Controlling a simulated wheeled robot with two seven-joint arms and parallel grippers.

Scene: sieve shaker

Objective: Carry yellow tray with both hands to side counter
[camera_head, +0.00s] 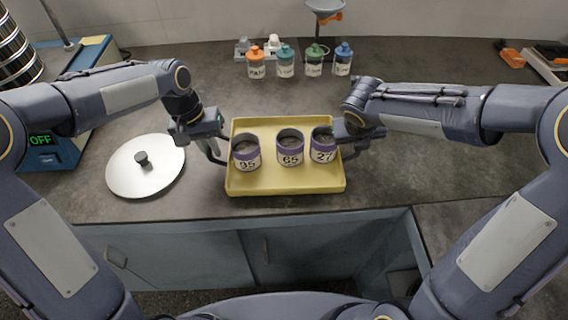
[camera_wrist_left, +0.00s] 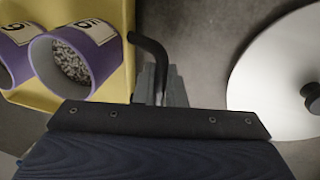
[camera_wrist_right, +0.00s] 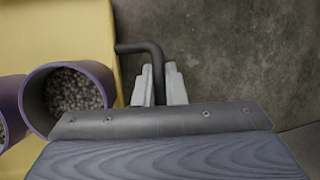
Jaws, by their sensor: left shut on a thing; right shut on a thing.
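The yellow tray (camera_head: 285,186) lies in the middle of the head view, at the counter's front part. Three purple-rimmed cups stand in it, labelled 95 (camera_head: 246,153), 65 (camera_head: 290,149) and 27 (camera_head: 323,144). Grey granules show inside cups in both wrist views. My left gripper (camera_wrist_left: 160,88) is shut on the tray's dark left handle (camera_wrist_left: 150,46). My right gripper (camera_wrist_right: 158,86) is shut on the dark right handle (camera_wrist_right: 145,48). Whether the tray touches the counter or hangs just above it, I cannot tell.
A round silver lid (camera_head: 146,166) lies left of the tray. Several coloured-cap bottles (camera_head: 285,62) stand behind it. A blue device (camera_head: 52,152) reading OFF is at the left. An orange item (camera_head: 511,55) lies far right. Counter right of the tray is clear; a lower surface (camera_head: 480,225) shows front right.

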